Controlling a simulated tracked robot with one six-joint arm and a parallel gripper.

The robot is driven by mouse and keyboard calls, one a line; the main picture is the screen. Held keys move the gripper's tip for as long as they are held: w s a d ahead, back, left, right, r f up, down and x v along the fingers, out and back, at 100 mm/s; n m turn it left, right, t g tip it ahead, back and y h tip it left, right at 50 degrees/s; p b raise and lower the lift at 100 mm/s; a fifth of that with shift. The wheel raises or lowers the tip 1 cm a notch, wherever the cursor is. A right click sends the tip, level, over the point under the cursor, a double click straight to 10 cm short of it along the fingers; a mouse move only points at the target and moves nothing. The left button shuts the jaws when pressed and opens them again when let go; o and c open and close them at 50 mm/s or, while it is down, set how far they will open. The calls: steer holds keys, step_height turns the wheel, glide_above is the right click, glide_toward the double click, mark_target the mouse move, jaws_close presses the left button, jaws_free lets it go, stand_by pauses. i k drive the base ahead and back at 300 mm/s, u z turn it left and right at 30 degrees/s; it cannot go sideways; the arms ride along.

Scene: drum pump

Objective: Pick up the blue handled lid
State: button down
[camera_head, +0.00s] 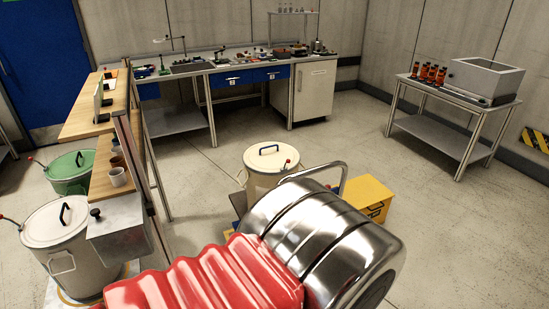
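A larger cream drum at the left has a cream lid (45,228) with a dark upright handle. A green lid (66,167) with a dark handle sits on a green drum behind it. My red ribbed and shiny metal arm part fills the lower middle and hides part of the central drum. My gripper is not in view.
A wooden shelf stand (99,117) with a cup (117,176) stands between the left drums and the open floor. A yellow box (369,196) is right of the central drum. A workbench (232,66) lines the back; a table (448,94) stands at right. The floor between is clear.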

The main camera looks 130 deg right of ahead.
mark_target(266, 158)
steer(key=z, duration=4.45)
steer(key=i, duration=0.75)
steer(key=u, duration=0.1)
